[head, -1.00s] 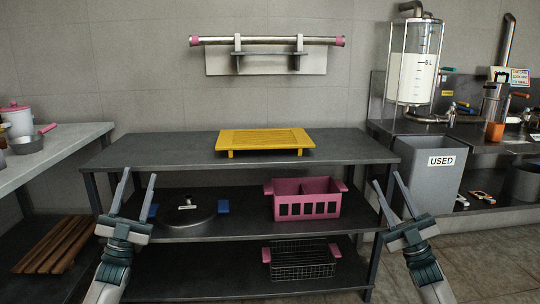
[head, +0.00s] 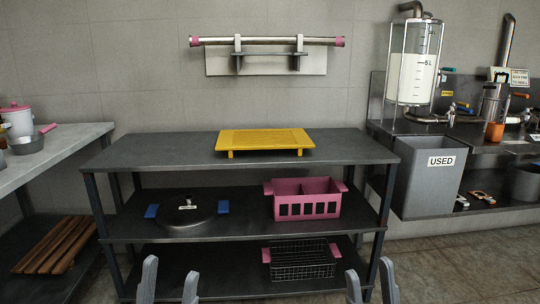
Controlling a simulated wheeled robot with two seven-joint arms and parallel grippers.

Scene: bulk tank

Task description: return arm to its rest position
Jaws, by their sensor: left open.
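My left gripper (head: 168,279) shows at the bottom edge of the head view, left of centre. Its two grey fingers stand apart with nothing between them. My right gripper (head: 371,287) shows at the bottom edge, right of centre. Its two fingers are also apart and empty. Both are in front of the lower part of the shelf unit (head: 130,153). The arms and the gripper bodies are below the picture.
A yellow rack (head: 264,141) stands on the shelf unit's top. A pink crate (head: 307,205) and a dark lidded pan (head: 187,211) sit on the middle shelf, a wire basket (head: 302,266) below. A grey USED bin (head: 427,185) stands right. Floor at lower right is clear.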

